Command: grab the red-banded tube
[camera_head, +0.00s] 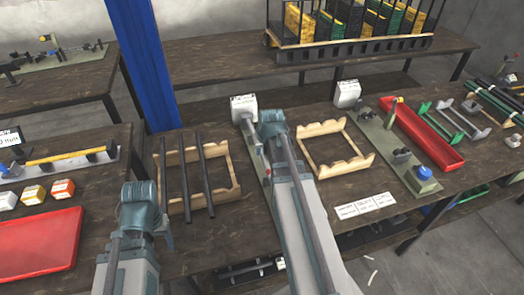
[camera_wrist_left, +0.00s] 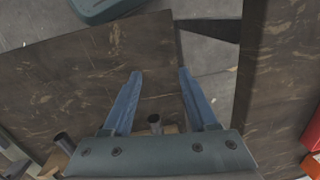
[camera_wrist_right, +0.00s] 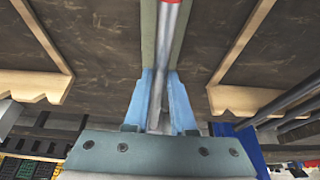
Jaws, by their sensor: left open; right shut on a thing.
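The red-banded tube (camera_wrist_right: 168,38) is a slim grey metal tube with a red band at the top edge of the right wrist view. My right gripper (camera_wrist_right: 160,74) is shut on it, one blue finger on each side. The tube lies along a long grey-green strip between two wooden frames. In the head view my right arm hides most of it. My left gripper (camera_wrist_left: 161,76) is open and empty over the table's near edge. Dark tube ends (camera_wrist_left: 65,142) show beside and behind its fingers.
Several dark tubes (camera_head: 187,163) lie across the left wooden rack (camera_head: 234,172). The right wooden rack (camera_head: 357,158) is empty. A red tray (camera_head: 430,140) and a green-based press fixture (camera_head: 425,182) stand right; another red tray (camera_head: 38,245) lies left. A blue post (camera_head: 143,60) rises behind.

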